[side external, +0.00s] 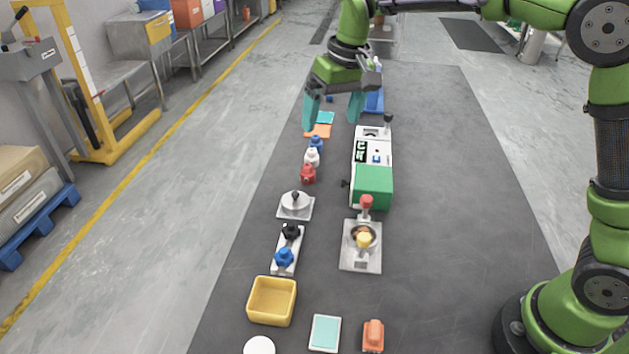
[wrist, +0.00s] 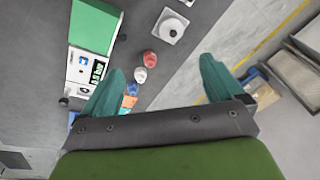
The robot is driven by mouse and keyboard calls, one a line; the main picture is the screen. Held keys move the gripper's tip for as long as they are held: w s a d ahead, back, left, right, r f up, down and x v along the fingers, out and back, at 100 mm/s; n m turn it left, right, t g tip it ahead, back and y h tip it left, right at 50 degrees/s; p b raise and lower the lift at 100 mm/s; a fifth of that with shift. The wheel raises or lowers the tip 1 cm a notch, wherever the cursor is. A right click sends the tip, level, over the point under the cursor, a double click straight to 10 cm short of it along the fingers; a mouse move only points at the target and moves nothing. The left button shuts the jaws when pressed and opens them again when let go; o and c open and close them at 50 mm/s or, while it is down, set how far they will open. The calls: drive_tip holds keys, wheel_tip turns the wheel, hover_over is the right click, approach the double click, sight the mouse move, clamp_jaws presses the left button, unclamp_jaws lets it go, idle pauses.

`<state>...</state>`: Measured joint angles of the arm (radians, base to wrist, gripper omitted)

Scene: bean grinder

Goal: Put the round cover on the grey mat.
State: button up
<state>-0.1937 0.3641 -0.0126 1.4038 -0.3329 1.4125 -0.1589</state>
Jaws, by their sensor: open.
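The round cover (side external: 296,200) is a silvery disc with a dark knob. It lies flat on a light grey square (side external: 306,214), which looks like the grey mat, left of the middle of the table. In the wrist view the cover (wrist: 171,28) sits on the same pale square (wrist: 181,16) at the top. My gripper (side external: 333,112) is open and empty, with teal fingers pointing down, above the far part of the table. It is apart from the cover and beyond it. The open fingers also show in the wrist view (wrist: 160,68).
A white machine with a green box (side external: 373,187) stands right of the cover. Red (side external: 308,174), white and blue small pieces stand beyond the cover. A yellow bin (side external: 272,301) is at the front. The table's right side is clear.

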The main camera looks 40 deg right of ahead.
drive_tip(key=s+d+r+m+t+y, duration=0.1)
drive_tip(key=s+d+r, duration=0.1)
drive_tip(key=s, duration=0.5)
drive_tip(key=s+d+r+m+t, duration=0.1)
drive_tip(key=s+d+r+t, duration=0.15)
drive_tip(key=s, duration=0.45)
drive_tip(key=s+d+f+m+t, duration=0.1)
drive_tip(key=s+d+f, duration=0.1)
drive_tip(key=s, duration=0.7)
drive_tip(key=shift+s+f+t, duration=0.25)
drive_tip(key=shift+f+t, duration=0.1)
drive_tip(key=shift+f, duration=0.5)
